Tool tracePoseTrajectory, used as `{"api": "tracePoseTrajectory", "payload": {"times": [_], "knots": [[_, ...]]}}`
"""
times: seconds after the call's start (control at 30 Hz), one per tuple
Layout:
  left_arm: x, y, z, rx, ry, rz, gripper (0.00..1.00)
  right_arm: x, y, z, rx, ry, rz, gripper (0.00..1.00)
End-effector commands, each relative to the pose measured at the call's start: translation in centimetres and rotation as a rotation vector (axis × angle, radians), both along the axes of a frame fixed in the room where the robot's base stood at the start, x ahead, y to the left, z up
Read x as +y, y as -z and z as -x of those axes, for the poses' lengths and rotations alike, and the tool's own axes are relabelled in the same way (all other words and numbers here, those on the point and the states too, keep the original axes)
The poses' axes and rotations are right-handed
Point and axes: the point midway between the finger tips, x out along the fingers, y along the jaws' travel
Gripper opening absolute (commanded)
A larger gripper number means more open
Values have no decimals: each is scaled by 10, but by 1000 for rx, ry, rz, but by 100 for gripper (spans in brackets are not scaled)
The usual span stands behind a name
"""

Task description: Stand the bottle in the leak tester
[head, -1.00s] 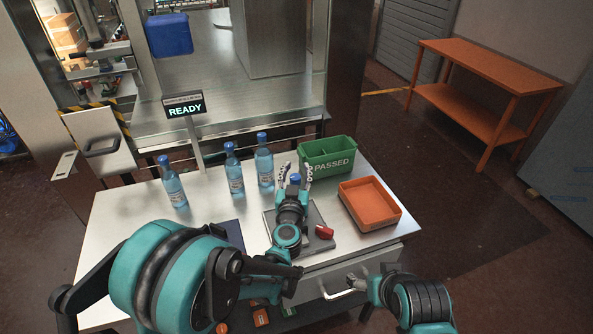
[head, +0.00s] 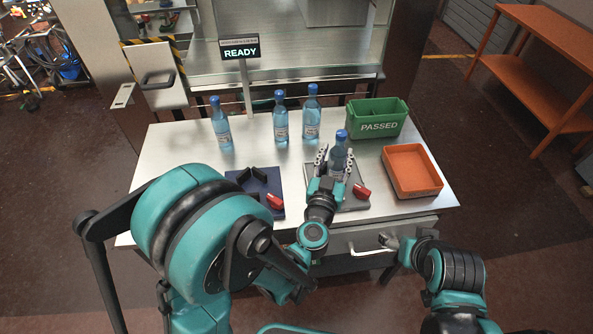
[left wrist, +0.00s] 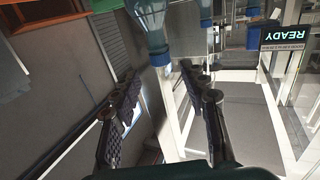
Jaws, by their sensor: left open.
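A clear blue bottle (head: 338,155) with a blue cap stands upright on a grey plate (head: 350,203) with a red part (head: 361,191) at its front right. My left gripper (head: 335,163) is open, its fingers on either side of this bottle in the head view. In the left wrist view a bottle (left wrist: 153,28) shows inverted, just beyond the open fingertips (left wrist: 160,82). A dark blue base (head: 240,184) with a black V-shaped bracket and a red part stands left of the plate; I cannot tell which fixture is the leak tester. My right gripper (head: 388,241) is by the drawer handle, its jaws unclear.
Three more bottles (head: 221,124) (head: 281,118) (head: 312,113) stand along the back of the table. A green PASSED bin (head: 376,105) and an orange tray (head: 425,186) are at the right. A READY sign (head: 240,50) rises behind the table.

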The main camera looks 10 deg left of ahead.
Motion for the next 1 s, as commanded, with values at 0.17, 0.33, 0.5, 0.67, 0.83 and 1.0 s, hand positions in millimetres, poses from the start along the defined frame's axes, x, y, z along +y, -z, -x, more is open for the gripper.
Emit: {"api": "tracePoseTrajectory", "payload": {"times": [0.17, 0.33, 0.5, 0.67, 0.83, 1.0], "knots": [[-1, -21, 0, -27, 46, 7, 44, 0, 0, 0, 0, 0, 0, 74], [-6, -63, 11, -21, 214, 1, 44, 0, 0, 0, 0, 0, 0, 74], [11, -55, 45, 200, 334, -40, 44, 0, 0, 0, 0, 0, 0, 74], [67, -13, 97, 536, 262, -65, 44, 0, 0, 0, 0, 0, 0, 74], [137, 24, 159, 821, 55, -61, 44, 0, 0, 0, 0, 0, 0, 74], [172, 35, 192, 939, -81, -49, 44, 0, 0, 0, 0, 0, 0, 74]]}}
